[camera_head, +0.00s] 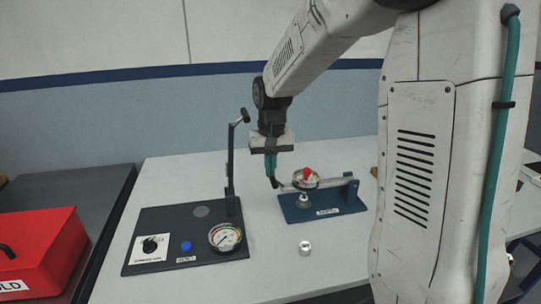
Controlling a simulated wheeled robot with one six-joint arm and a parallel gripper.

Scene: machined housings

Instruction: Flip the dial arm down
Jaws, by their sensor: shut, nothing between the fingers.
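A blue fixture (325,207) stands on the table with a pale bar, the dial arm (332,182), running left from a blue post at its right end. The bar lies close to level and carries a round dial (306,185) with a red top. A small metal piece (303,200) sits just below the dial on the fixture; I cannot tell whether they touch. My gripper (274,183) points down, shut and empty, close by the left end of the bar. I cannot tell whether it touches the bar.
A black panel (150,218) at the left holds a gauge (225,237), a blue button (186,246), a knob and a tall upright post (230,165). A small metal cylinder (305,246) stands in front of the blue fixture. A red box (45,245) is far left.

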